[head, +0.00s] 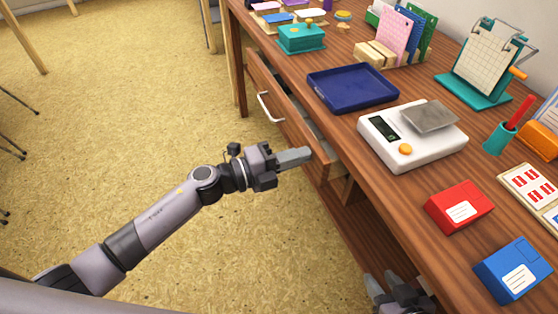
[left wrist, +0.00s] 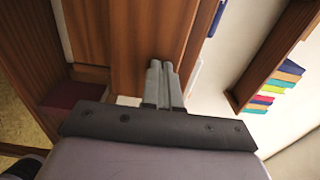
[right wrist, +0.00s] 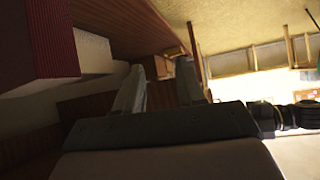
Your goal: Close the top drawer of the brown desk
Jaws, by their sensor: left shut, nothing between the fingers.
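The brown desk (head: 345,165) runs along the right side of the head view. Its top drawer (head: 294,127) is partly pulled out, with a gap between its front and the desk edge. A pale curved handle (head: 264,106) is on the drawer front. My left gripper (head: 308,154) is shut and empty at the near end of the drawer front. In the left wrist view, its fingertips (left wrist: 160,65) lie over a brown wooden panel; I cannot tell whether they touch it. My right gripper (head: 385,282) is low beside the desk's near part, its fingers apart and empty in the right wrist view (right wrist: 160,75).
On the desktop are a blue tray (head: 325,98), a white scale (head: 388,157), a red box (head: 468,203), a blue box (head: 487,281) and a teal box (head: 302,48). The floor (head: 120,110) left of the desk is clear near the drawer.

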